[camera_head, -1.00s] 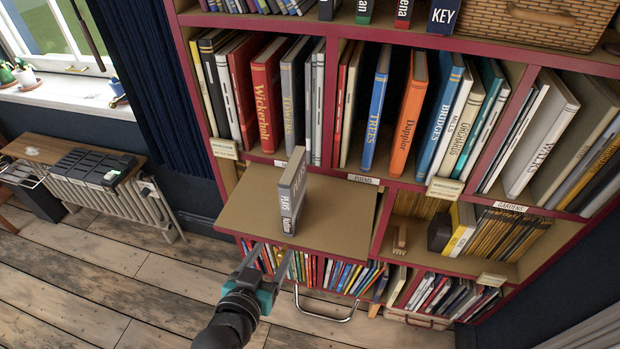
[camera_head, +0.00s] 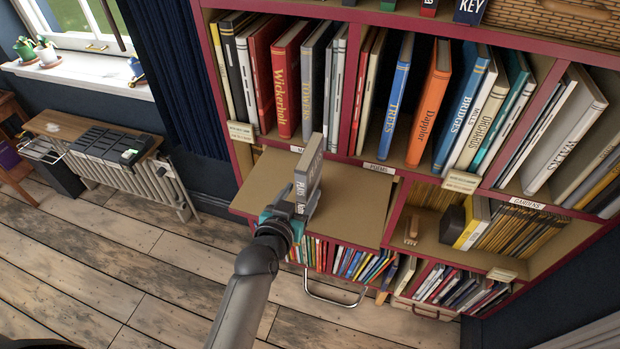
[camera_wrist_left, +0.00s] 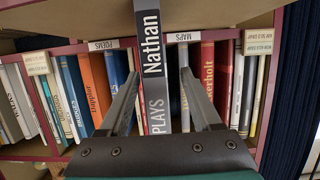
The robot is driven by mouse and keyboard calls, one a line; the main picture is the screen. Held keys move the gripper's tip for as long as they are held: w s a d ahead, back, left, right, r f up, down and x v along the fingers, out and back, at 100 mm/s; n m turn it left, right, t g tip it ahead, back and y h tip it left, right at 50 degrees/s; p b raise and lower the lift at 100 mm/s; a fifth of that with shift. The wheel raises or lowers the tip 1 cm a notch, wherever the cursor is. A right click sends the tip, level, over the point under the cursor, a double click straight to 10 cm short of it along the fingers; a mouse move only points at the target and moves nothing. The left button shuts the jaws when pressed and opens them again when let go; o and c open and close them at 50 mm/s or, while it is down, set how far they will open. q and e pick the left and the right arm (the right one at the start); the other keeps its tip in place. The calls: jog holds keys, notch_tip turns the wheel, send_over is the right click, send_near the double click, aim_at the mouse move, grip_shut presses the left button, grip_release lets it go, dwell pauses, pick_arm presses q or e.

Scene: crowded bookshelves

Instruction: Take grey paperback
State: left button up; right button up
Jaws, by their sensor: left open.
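The grey paperback (camera_head: 309,178), its spine lettered "PLAYS" and "Nathan", stands upright on a tan pull-out board (camera_head: 352,222) in front of the bookcase. My left gripper (camera_head: 297,203) is at the near end of the book, low against its spine side. In the left wrist view the open fingers (camera_wrist_left: 158,76) show one on each side of the book's spine (camera_wrist_left: 155,70), with a gap visible on either side. The gripper is not closed on it. How far the fingers reach along the covers is hidden in the head view. My right gripper is not in view.
A row of upright books, including Wickerholt (camera_head: 287,85) and Trees (camera_head: 397,95), fills the shelf behind. More books sit in the lower compartments (camera_head: 350,265). A metal handle (camera_head: 335,300) juts out below the board. The board's right part is clear.

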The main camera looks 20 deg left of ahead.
pick_arm(q)
jog(key=shift+x, duration=2.65)
jog(key=shift+d+f, duration=0.15)
jog(key=shift+d, duration=0.05)
jog(key=shift+s, duration=0.1)
grip_shut()
